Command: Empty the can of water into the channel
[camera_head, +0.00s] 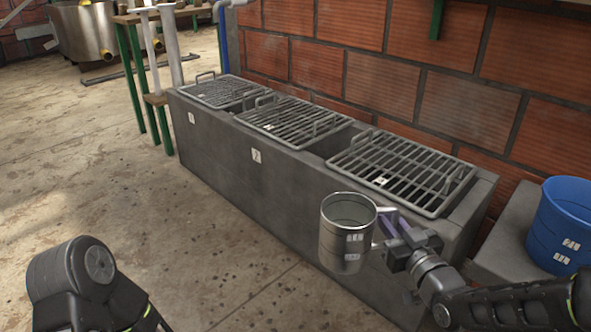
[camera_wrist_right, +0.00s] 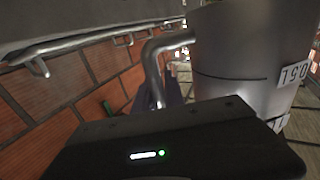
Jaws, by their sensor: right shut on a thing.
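A metal can (camera_head: 346,236) stands upright in the head view, held in the air in front of the grey channel (camera_head: 226,166). It also fills the upper right of the right wrist view (camera_wrist_right: 235,60). My right gripper (camera_head: 385,222) is shut on the can's handle (camera_wrist_right: 152,72), at the can's right side. The inside of the can looks pale; I cannot tell the water level. The channel has metal grates on top, the nearest (camera_head: 400,172) just behind the can. My left arm shows at the lower left, but its gripper is not in view.
A blue bucket (camera_head: 562,228) stands on a concrete ledge (camera_head: 507,235) at the right. A brick wall (camera_head: 420,85) runs behind the channel. Gaps lie between the grates. A wooden table with green legs (camera_head: 131,85) stands at the channel's far end. The floor (camera_head: 100,190) at left is clear.

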